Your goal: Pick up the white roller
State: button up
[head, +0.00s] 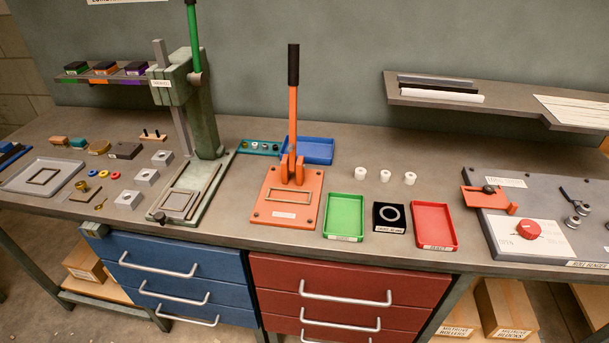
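Several small white parts show in the head view. Three short white cylinders stand in a row on the bench behind the green and red trays: a left one (360,173), a middle one (385,176) and a right one (410,178). They are apart from each other, and their tops look darker in the middle. I cannot tell which of them, if any, is the white roller. A long white bar (442,96) lies on the wall shelf at the right. My gripper is not in view.
A green tray (344,216), a black block with a ring (389,217) and a red tray (434,226) stand in front of the cylinders. An orange lever press (288,195) is to their left, a blue tray (310,150) behind it. A green fly press (203,120) stands further left.

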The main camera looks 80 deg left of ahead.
aim_at(360, 173)
jog(key=u, duration=2.5)
